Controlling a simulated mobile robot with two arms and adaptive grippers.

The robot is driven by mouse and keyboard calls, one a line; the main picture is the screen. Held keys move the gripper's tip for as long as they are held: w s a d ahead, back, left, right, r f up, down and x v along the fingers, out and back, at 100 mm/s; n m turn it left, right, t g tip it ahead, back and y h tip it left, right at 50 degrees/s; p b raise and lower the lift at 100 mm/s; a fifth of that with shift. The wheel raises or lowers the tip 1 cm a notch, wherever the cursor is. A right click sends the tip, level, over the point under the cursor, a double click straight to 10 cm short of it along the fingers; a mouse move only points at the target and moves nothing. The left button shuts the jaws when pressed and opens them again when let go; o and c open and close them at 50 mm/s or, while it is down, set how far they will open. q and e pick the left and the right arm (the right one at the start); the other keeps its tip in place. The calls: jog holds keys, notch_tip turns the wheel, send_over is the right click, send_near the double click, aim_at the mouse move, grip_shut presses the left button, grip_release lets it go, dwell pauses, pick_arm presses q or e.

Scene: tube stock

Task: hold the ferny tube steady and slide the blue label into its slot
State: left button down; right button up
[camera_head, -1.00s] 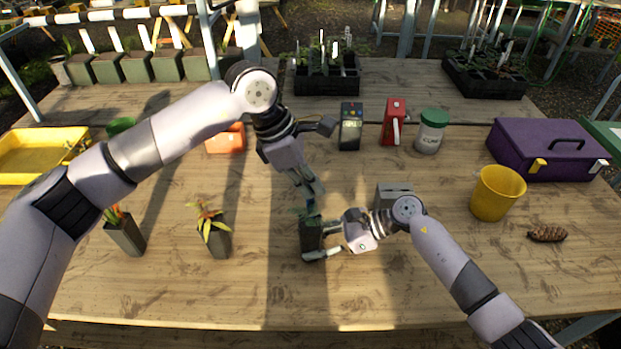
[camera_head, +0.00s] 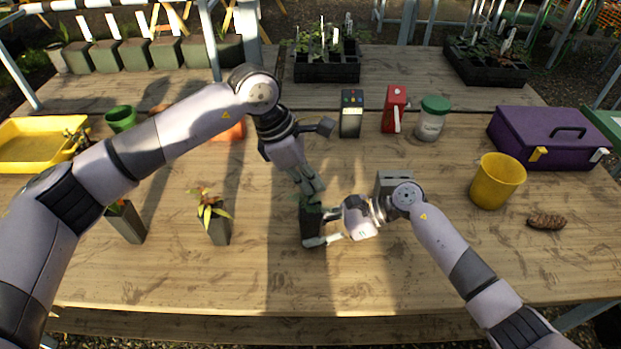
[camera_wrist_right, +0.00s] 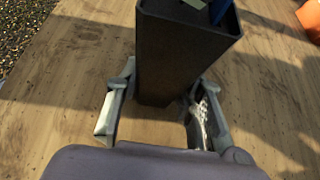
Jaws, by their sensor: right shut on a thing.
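The ferny tube (camera_head: 311,226) is a dark square pot standing on the table in the middle of the head view. My right gripper (camera_head: 324,226) is shut on it from the right, low on its sides. In the right wrist view the tube (camera_wrist_right: 183,55) stands between the two fingers. My left gripper (camera_head: 312,188) points down at the tube's top and hides most of the fern. A blue strip, seemingly the blue label (camera_wrist_right: 223,12), shows at the rim in the wrist view, beside a pale fingertip. Whether the left fingers grip it, and the slot itself, I cannot see.
Two other planted tubes (camera_head: 127,222) (camera_head: 217,226) stand to the left. A grey block (camera_head: 394,181) is behind my right wrist. A yellow pot (camera_head: 497,181), a pine cone (camera_head: 547,222) and a purple toolbox (camera_head: 550,138) are at the right. The table front is clear.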

pick_arm(q)
jog(key=shift+f, duration=0.25)
jog(key=c, duration=2.3)
grip_release()
jog(key=o, duration=0.6)
jog(key=shift+r, duration=0.1)
jog(key=v, duration=1.1)
jog(key=shift+a+r, duration=0.15)
jog(key=shift+r, duration=0.25)
